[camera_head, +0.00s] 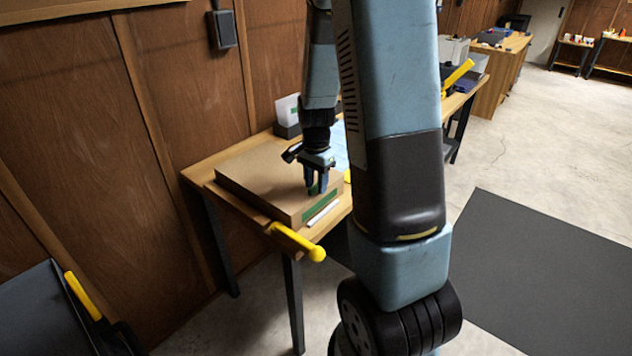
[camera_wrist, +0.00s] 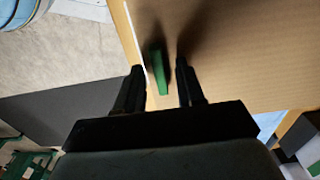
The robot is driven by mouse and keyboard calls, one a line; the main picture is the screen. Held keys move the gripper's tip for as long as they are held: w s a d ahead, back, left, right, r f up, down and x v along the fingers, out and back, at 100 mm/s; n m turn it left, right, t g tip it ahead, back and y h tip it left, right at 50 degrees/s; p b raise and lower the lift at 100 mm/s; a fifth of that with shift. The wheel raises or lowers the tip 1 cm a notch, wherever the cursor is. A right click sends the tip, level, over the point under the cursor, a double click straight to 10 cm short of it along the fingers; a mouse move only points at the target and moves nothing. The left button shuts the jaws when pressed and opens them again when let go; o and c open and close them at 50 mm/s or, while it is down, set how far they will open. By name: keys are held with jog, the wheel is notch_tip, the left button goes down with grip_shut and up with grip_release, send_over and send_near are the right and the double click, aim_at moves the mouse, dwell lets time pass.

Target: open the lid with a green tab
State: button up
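A flat brown cardboard box with a closed lid (camera_head: 262,172) lies on a narrow wooden table. A green tab (camera_wrist: 159,72) sits near the lid's edge in the wrist view. In the head view a green strip (camera_head: 321,204) shows on the box's near right side, just below my fingers. My gripper (camera_head: 317,188) points down at that edge of the box. In the wrist view my gripper (camera_wrist: 158,70) is open, one finger on each side of the green tab, with gaps visible. I cannot tell how far the fingertips are above the lid.
A white strip (camera_head: 322,214) lies along the table edge by the box. A wood-panelled wall (camera_head: 190,90) stands close behind the table. A dark mat (camera_head: 540,275) lies on open floor at right.

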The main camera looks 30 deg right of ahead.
jog(key=shift+c, duration=0.2)
grip_shut()
dwell(1.3)
